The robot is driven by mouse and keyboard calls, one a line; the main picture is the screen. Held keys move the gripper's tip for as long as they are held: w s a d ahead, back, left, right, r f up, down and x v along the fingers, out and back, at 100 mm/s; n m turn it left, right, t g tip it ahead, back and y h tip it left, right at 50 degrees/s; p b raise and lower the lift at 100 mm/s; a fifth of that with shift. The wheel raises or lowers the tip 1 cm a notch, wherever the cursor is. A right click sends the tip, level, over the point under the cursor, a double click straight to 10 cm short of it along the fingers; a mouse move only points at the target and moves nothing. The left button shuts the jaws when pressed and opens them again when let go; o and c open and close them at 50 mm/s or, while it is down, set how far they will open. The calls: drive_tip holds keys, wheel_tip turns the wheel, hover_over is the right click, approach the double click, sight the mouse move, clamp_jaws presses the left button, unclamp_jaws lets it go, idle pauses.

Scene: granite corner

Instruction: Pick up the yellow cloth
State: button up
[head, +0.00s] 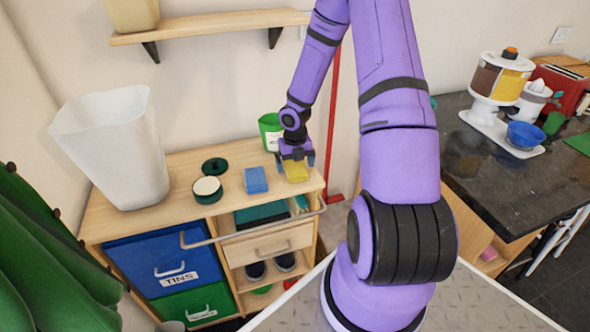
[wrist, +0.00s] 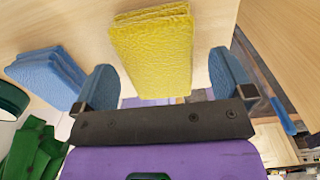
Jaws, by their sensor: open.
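The folded yellow cloth (head: 296,172) lies on the wooden cabinet top (head: 229,158) near its right end. In the wrist view the yellow cloth (wrist: 152,52) is textured and stacked in layers. My gripper (head: 295,160) is above the cloth in the head view. In the wrist view my gripper (wrist: 165,80) has its two blue fingers spread apart, one on each side of the cloth, with gaps between cloth and fingers. The near end of the cloth reaches in between the fingers. Nothing is gripped.
A folded blue cloth (head: 256,180) lies just left of the yellow one. A round dark green tin (head: 207,189) and its lid (head: 215,166) are farther left. A white bin (head: 118,150) stands at the cabinet's left end.

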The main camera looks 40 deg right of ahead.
sight(295, 165)
drive_tip(key=shift+f, duration=0.7)
drive_tip(key=shift+c, duration=0.5)
drive_tip(key=c, duration=0.9)
drive_tip(key=shift+r, duration=0.1)
drive_tip(key=shift+r, duration=4.95)
drive_tip(key=shift+o, duration=0.4)
